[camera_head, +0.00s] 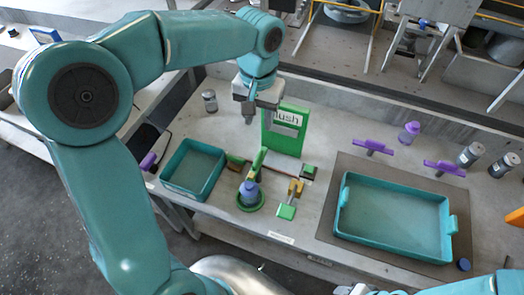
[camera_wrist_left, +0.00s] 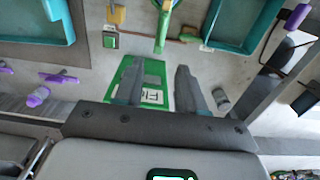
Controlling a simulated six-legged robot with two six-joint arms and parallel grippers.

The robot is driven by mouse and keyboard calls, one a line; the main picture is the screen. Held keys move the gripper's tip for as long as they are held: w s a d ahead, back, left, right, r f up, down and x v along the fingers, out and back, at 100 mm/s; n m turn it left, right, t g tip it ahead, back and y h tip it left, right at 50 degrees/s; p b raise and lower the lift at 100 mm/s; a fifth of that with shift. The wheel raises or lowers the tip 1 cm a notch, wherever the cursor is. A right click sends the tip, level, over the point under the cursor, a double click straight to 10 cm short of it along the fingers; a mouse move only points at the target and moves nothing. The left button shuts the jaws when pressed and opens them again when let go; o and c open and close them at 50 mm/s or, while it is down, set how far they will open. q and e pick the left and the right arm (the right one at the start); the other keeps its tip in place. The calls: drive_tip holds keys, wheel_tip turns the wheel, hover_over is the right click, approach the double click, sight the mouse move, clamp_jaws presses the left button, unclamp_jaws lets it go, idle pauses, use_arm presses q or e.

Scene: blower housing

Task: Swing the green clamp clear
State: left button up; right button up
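The green clamp (camera_head: 259,161) appears as a slanted green bar by a blue-purple part (camera_head: 249,191) that stands in a round green holder (camera_head: 243,204). In the left wrist view the clamp (camera_wrist_left: 162,32) is at the top centre, ahead of my fingers. The gripper is clear of the clamp. My right gripper is not in view.
A small teal tray (camera_head: 184,192) lies left of the holder, and a large teal tray (camera_head: 343,212) lies right on a dark mat. A yellow clamp-like part (camera_head: 295,187) with a green block (camera_head: 286,212) is close on the right.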

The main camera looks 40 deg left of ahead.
sight(257, 157)
use_arm(q)
drive_tip(key=f, duration=1)
drive_tip(key=f+p, duration=0.1)
drive_tip(key=f, duration=0.4)
drive_tip(key=shift+s+a, duration=0.2)
drive_tip(key=shift+s, duration=0.05)
drive_tip(key=shift+w+d+f, duration=0.1)
drive_tip(key=shift+f, duration=0.1)
drive_tip(key=shift+s+r, duration=0.1)
drive_tip(key=shift+s, duration=0.15)
drive_tip(key=shift+w, duration=0.15)
clamp_jaws()
